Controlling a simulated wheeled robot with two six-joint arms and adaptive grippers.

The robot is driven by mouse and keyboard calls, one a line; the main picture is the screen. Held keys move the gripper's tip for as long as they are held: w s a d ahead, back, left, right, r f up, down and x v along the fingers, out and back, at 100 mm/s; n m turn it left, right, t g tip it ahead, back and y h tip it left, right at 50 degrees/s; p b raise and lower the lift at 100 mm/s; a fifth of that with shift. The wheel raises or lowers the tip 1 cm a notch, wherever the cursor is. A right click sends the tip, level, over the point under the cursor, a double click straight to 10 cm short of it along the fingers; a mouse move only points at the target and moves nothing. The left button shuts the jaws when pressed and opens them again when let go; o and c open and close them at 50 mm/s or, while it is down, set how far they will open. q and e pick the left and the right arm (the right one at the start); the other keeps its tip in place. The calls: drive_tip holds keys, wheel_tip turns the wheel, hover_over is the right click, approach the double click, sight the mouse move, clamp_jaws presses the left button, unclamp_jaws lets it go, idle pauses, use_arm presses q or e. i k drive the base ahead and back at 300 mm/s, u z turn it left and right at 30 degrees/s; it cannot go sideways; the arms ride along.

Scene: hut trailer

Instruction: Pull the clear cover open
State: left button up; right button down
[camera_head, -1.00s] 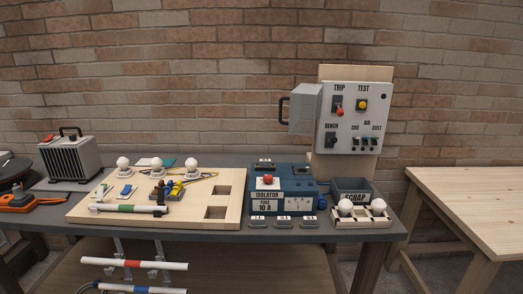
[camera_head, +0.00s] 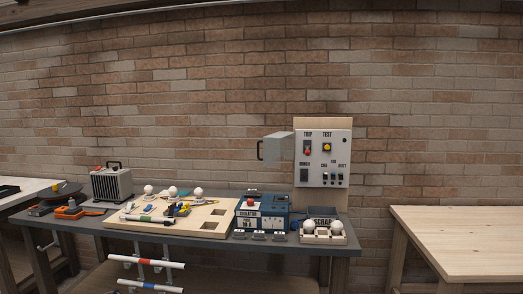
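The clear cover (camera_head: 277,147) is a grey, see-through box with a dark handle (camera_head: 260,150) on its left end. It stands out from the left edge of the white switch panel (camera_head: 323,158), swung away from its face. The panel's switches, marked TRIP, TEST and others, show uncovered. The panel is fixed to an upright wooden board behind the workbench (camera_head: 346,246). Neither of my grippers is in the head view.
On the bench stand a blue isolator box (camera_head: 262,213), a scrap bin (camera_head: 322,213), a bulb tray (camera_head: 322,237), a wooden board (camera_head: 206,230) with bulbs and a heater (camera_head: 111,185). An empty wooden table (camera_head: 462,238) stands at right, with a gap between.

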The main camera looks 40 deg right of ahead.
sight(276, 148)
drive_tip(key=z, duration=0.7)
drive_tip(key=i, duration=0.7)
drive_tip(key=z, duration=0.6)
drive_tip(key=i, duration=0.95)
drive_tip(key=u, duration=0.45)
